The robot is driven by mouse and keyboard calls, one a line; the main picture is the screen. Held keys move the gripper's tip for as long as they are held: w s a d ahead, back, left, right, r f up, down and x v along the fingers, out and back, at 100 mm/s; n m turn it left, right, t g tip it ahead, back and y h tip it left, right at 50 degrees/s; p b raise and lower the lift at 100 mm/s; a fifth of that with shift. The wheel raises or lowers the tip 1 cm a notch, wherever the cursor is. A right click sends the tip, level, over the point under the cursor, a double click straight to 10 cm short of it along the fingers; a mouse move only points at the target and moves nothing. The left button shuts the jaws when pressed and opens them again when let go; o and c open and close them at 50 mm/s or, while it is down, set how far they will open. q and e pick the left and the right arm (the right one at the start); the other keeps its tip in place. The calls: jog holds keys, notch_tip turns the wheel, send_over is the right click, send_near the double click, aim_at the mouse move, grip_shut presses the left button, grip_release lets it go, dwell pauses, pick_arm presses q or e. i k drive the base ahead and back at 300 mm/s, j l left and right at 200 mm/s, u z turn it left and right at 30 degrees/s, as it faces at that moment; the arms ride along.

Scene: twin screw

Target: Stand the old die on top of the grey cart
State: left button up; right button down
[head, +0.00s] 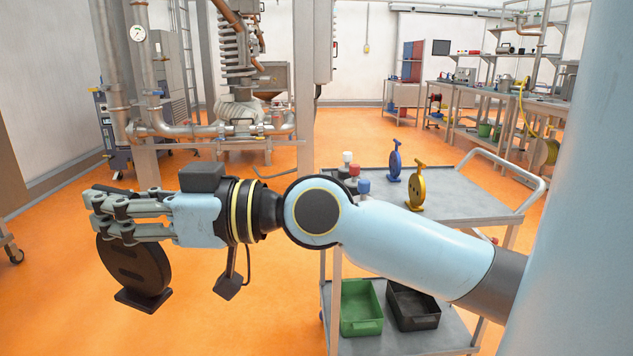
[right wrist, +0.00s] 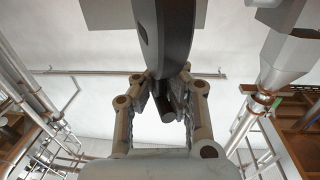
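A dark round die (head: 135,266) with a flat foot hangs from my right gripper (head: 112,214) at the left of the head view, over the orange floor. The gripper is shut on its upper part. In the right wrist view the fingers (right wrist: 163,100) close on the dark die (right wrist: 165,35) from both sides. The grey cart (head: 462,203) stands right of the gripper, partly hidden behind my right arm. I cannot tell from marks whether the dark one is the old die. My left gripper is not in view.
Several small capped pieces (head: 348,172) stand at the cart top's left side. A green bin (head: 361,308) and a black bin (head: 413,304) sit on its lower shelf. The cart's push handle (head: 510,168) is at its right. Pipework (head: 215,130) stands behind.

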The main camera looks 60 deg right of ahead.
aim_at(453, 190)
jog(key=l+z, duration=0.35)
jog(key=i+l+z, duration=0.1)
jog(key=l+z, duration=0.25)
jog(key=l, duration=0.2)
jog(key=i+l+z, duration=0.15)
jog(key=l+z, duration=0.2)
jog(key=i+l+z, duration=0.2)
jog(key=l+z, duration=0.15)
jog(key=l, duration=0.15)
jog(key=i+l, duration=0.2)
jog(key=l, duration=0.2)
